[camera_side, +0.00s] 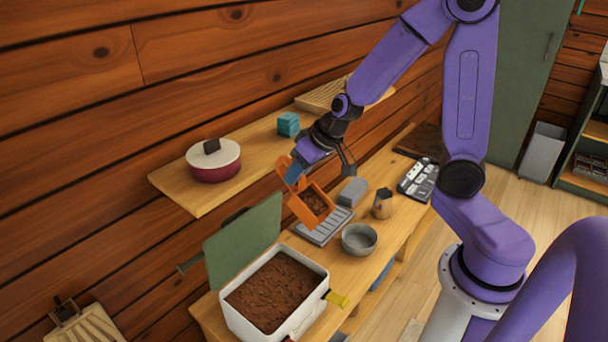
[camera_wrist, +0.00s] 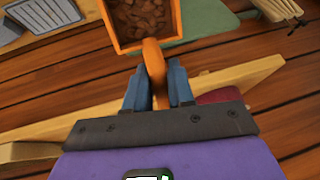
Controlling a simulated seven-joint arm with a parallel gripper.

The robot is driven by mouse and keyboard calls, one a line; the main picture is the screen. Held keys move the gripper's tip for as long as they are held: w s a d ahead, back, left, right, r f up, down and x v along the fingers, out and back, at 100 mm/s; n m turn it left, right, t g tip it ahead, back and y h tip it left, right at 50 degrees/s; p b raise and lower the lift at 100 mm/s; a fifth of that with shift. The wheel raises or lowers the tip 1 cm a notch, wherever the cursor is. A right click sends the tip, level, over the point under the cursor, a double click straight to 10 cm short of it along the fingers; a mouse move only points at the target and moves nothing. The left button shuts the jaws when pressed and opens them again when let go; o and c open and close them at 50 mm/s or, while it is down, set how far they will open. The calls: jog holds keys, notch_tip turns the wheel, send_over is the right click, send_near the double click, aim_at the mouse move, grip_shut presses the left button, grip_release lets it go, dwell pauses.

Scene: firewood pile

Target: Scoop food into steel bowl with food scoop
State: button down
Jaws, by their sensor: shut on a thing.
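My gripper (camera_side: 297,163) is shut on the handle of an orange food scoop (camera_side: 311,203), held in the air above the bench. In the wrist view, the blue fingertips (camera_wrist: 157,88) close on both sides of the scoop's handle (camera_wrist: 152,57). The scoop holds brown food (camera_wrist: 140,17). The steel bowl (camera_side: 359,239) stands on the bench to the lower right of the scoop in the side view, and I cannot see anything in it. A white bin (camera_side: 311,307) full of brown food (camera_side: 275,291) stands at the bench's near end.
A shelf (camera_side: 206,197) on the wall holds a red pot with a white lid (camera_side: 213,160) and a teal block (camera_side: 288,124). A green lid (camera_side: 243,243) leans behind the bin. A grey ridged tray (camera_side: 323,227), a grey block (camera_side: 352,192) and a small brown jar (camera_side: 382,207) are near the bowl.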

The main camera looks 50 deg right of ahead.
jog(key=shift+a+r+m+h, duration=0.2)
jog(key=shift+a+r, duration=0.25)
jog(key=shift+a, duration=0.3)
jog(key=shift+a+r+m+h, duration=0.1)
jog(key=shift+a+r+m, duration=0.25)
jog(key=shift+a, duration=0.35)
jog(key=w+d+r+m+g+h, duration=0.1)
jog(key=w+d+r+m+h, duration=0.15)
jog(key=d+m, duration=0.35)
jog(key=w+d+r+m+g+h, duration=0.1)
jog(key=d+r+m, duration=0.3)
jog(key=d, duration=0.4)
jog(key=s+d+f+m+g+h, duration=0.15)
jog(key=d+f+m, duration=0.25)
jog(key=d+f, duration=0.5)
jog(key=s+d+f+m, duration=0.25)
jog(key=d+f, duration=0.45)
jog(key=f, duration=0.4)
jog(key=shift+s+d+f+m+g, duration=1.05)
jog(key=shift+s+d+f+m, duration=1.4)
jog(key=shift+f+m, duration=1.6)
jog(key=shift+s+d+f+m+g, duration=1)
jog(key=shift+s+d+f+m, duration=1.65)
jog(key=shift+f, duration=2.6)
jog(key=w+a+r+g+h, duration=0.3)
jog(key=w+a+g, duration=0.1)
jog(key=w+g, duration=0.3)
jog(key=shift+w+g, duration=0.3)
jog(key=shift+w, duration=0.35)
